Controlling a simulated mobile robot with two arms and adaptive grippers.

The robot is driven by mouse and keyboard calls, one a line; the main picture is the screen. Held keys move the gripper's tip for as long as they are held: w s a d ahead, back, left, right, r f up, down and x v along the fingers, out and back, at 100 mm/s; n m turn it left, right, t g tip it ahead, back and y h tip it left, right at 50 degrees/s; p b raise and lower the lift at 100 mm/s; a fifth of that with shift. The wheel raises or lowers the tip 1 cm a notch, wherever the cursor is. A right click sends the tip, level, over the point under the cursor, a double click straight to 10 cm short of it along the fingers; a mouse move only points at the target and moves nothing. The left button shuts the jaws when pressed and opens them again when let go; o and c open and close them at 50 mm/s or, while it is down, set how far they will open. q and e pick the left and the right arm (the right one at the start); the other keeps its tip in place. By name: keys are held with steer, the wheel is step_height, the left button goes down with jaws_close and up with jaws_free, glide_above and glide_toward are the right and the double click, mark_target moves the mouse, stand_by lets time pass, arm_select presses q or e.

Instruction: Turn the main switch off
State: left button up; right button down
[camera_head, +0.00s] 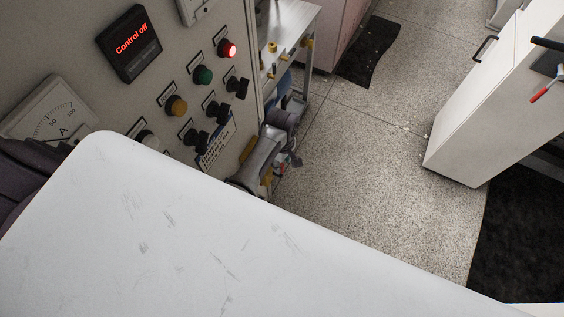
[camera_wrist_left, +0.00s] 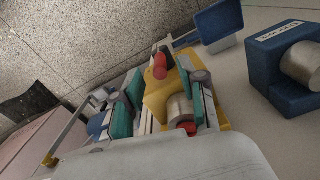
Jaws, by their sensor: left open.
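The main switch appears as a yellow block with a red handle (camera_wrist_left: 160,66) in the left wrist view, on the grey panel. My left gripper (camera_wrist_left: 158,92) is open, with one teal-padded finger on each side of the yellow block. I cannot tell whether either pad touches it. In the head view my left gripper (camera_head: 284,160) is low beside the panel's right edge, and the switch is mostly hidden behind it. My right gripper is not in view.
The control panel (camera_head: 75,50) carries a display reading "Control off" (camera_head: 131,42), a lit red lamp (camera_head: 227,49) and several knobs. A blue box (camera_wrist_left: 268,75) sits right of the switch. A metal table (camera_head: 292,22) stands beyond the panel; a white cabinet (camera_head: 480,105) stands right. Floor between is clear.

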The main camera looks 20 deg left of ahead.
arm_select(q)
steer(key=shift+f, duration=1.15)
jaws_close()
